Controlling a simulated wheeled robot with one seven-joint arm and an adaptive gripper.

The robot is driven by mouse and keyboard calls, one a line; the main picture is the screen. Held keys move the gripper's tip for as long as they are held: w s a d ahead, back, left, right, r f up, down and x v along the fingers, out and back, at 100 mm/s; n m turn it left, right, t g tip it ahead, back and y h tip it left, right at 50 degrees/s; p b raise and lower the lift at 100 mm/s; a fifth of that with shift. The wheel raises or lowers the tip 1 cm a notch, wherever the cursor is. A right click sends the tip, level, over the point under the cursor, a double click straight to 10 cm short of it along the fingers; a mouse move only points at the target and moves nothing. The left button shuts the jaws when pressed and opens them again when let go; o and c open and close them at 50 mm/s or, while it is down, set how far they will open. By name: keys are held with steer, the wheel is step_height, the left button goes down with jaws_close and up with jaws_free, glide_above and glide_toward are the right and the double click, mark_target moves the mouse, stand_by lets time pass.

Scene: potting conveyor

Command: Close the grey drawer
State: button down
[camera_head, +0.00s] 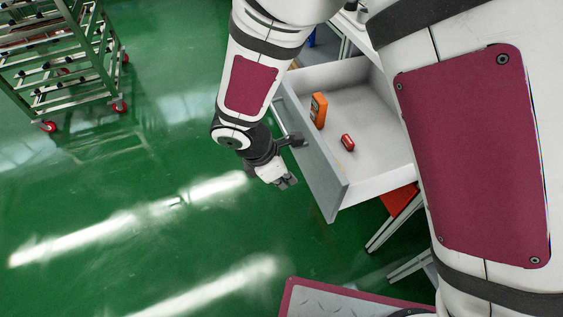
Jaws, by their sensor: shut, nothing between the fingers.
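The grey drawer (336,197) is pulled open, with its front facing lower left and its white inside showing. An orange device (318,110) and a small red item (347,142) lie in it. My gripper (288,183) is shut and empty, just in front of the drawer's front panel and to its left. A dark part at my wrist overlaps the panel's edge in the picture; I cannot tell whether it touches. My arm covers the far left end of the drawer, and another of my links hides part of its right side.
Something red (400,200) and grey frame legs are below the drawer. The green floor (130,190) left of my gripper is clear.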

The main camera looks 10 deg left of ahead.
steer(key=shift+w+d+f, duration=0.4)
steer(key=shift+w+d, duration=0.05)
steer(key=shift+d, duration=0.2)
steer(key=shift+w+d+f, duration=0.35)
steer(key=shift+w+d, duration=0.15)
steer(key=shift+d, duration=0.2)
steer(key=shift+w+d+f, duration=0.4)
steer(key=shift+w+d, duration=0.05)
steer(key=shift+d, duration=0.2)
steer(key=w+d, duration=0.5)
steer(key=d, duration=0.2)
steer(key=w+d, duration=0.4)
steer(key=d, duration=0.3)
steer(key=w+d, duration=0.5)
steer(key=d, duration=0.2)
steer(key=shift+w+d, duration=0.35)
